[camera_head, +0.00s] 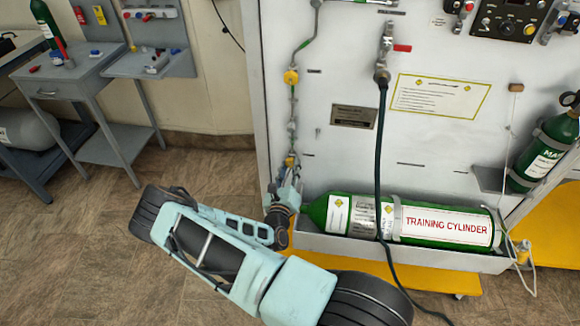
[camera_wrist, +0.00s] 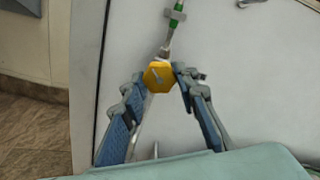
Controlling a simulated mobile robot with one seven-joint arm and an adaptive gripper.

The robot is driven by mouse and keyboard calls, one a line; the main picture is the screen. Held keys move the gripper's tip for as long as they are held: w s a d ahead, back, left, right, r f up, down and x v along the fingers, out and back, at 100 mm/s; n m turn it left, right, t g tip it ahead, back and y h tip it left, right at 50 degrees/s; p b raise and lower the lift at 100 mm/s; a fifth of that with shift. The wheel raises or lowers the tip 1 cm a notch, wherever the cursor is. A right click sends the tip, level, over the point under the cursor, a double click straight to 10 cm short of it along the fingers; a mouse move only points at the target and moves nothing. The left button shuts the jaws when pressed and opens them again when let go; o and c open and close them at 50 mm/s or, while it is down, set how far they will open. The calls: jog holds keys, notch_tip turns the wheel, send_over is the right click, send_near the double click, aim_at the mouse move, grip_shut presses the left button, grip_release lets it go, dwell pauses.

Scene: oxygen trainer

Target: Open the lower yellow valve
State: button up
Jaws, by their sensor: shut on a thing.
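The lower yellow valve (camera_head: 290,161) sits low on the pipe along the left side of the white panel. In the wrist view it is a yellow faceted knob (camera_wrist: 158,77) with a small grey slot or lever mark on its face. My gripper (camera_head: 290,172) reaches it from below. In the wrist view the two fingertips of my gripper (camera_wrist: 159,78) are at the knob's left and right sides, shut on it. In the head view my gripper partly hides the valve. The upper yellow valve (camera_head: 291,77) is higher on the same pipe, clear of my gripper.
A green training cylinder (camera_head: 445,224) lies in a tray right of my gripper. A dark hose (camera_head: 379,150) hangs in front of the panel (camera_head: 340,160). A grey cart (camera_head: 75,85) stands at the left. The floor between the cart and panel is clear.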

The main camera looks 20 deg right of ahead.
jog(key=shift+f, duration=0.1)
dwell(0.3)
jog(key=o, duration=1.2)
jog(key=shift+c, duration=0.2)
jog(key=v, duration=1.2)
